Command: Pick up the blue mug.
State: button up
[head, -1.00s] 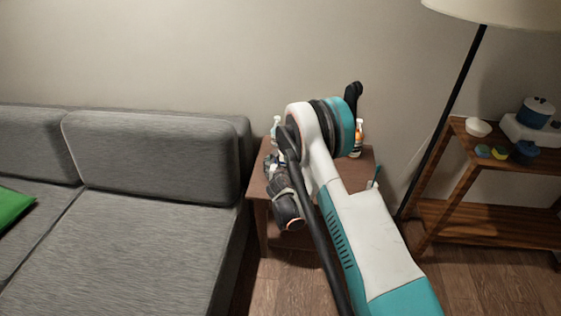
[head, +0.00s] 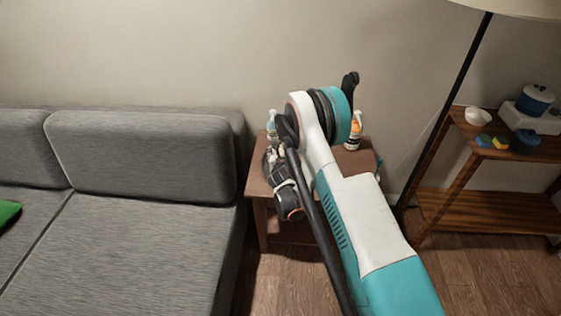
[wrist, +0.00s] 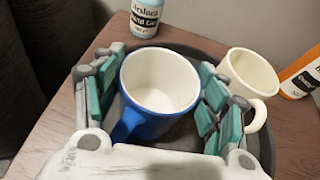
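The blue mug (wrist: 158,88) stands upright, white inside, in a dark round tray (wrist: 195,47) on the wooden side table. Its handle points toward the bottom left of the wrist view. My gripper (wrist: 155,92) is open, with one teal-padded finger on each side of the mug. The left finger is very close to the mug's wall; I cannot tell whether it touches. A narrow gap shows at the right finger. In the head view my arm hides the mug, and my gripper (head: 278,172) is partly covered over the table.
A cream mug (wrist: 248,82) stands just right of the right finger. A light-blue bottle (wrist: 146,18) stands behind the blue mug, and an orange-and-white bottle (wrist: 302,73) is at right. The sofa (head: 140,160) flanks the side table (head: 358,162); a lamp and shelf (head: 480,212) stand right.

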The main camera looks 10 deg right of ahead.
jog(key=c, duration=0.4)
jog(key=shift+r, duration=0.1)
